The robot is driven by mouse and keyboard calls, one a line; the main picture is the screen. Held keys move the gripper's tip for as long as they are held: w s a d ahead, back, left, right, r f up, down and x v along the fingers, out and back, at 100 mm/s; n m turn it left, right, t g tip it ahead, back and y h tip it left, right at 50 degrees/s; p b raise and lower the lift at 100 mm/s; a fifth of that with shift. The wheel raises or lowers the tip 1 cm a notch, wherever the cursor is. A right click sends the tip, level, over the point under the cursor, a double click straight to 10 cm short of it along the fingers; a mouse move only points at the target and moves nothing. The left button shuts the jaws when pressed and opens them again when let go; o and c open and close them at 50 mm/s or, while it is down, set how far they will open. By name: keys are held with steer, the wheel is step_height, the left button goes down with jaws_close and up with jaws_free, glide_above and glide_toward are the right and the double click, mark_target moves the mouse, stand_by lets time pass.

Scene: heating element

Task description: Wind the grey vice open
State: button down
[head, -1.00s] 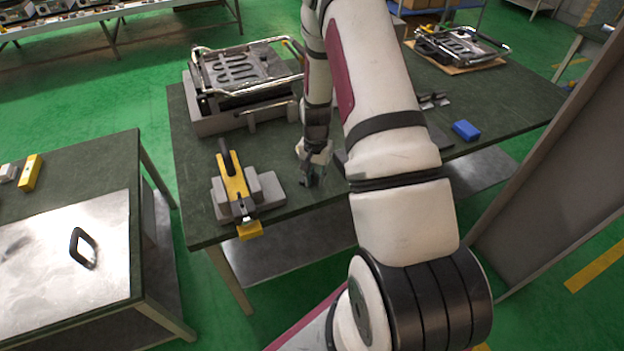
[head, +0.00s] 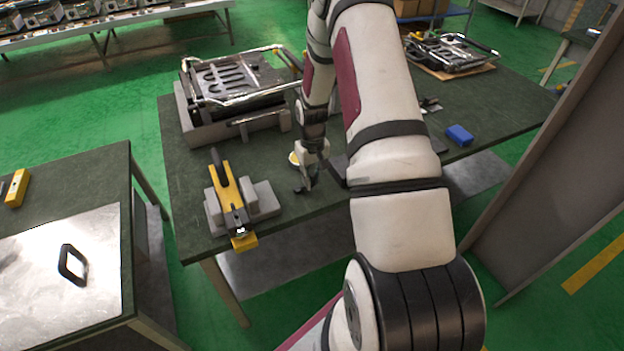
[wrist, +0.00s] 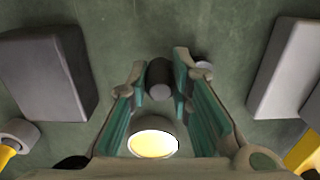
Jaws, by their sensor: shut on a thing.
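My gripper (head: 306,186) points down at the green bench in the head view, right of a grey stepped block (head: 262,199) with a yellow clamp. In the wrist view the teal-padded fingers (wrist: 158,80) stand around a short dark round handle (wrist: 160,72), and my gripper is shut on it. A round piece with a bright yellow face (wrist: 153,143) shows nearer the palm. Grey blocks lie to the left (wrist: 45,75) and right (wrist: 290,68) of the fingers. Which of these belong to the grey vice I cannot tell; my arm hides part of the bench.
A heating-element assembly (head: 240,80) sits in a grey fixture at the back left of the bench. A blue block (head: 459,135) lies at the right. A side table with a metal plate (head: 60,270) stands left across a gap. A grey panel (head: 570,150) stands at the right.

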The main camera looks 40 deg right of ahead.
steer(key=shift+w+n, duration=0.2)
steer(key=shift+n, duration=0.1)
steer(key=c, duration=1.4)
jaws_free()
steer(key=shift+c, duration=0.2)
steer(key=shift+r, duration=0.1)
step_height(320, 180, up, 11)
steer(key=shift+f, duration=0.1)
steer(key=shift+r, duration=0.55)
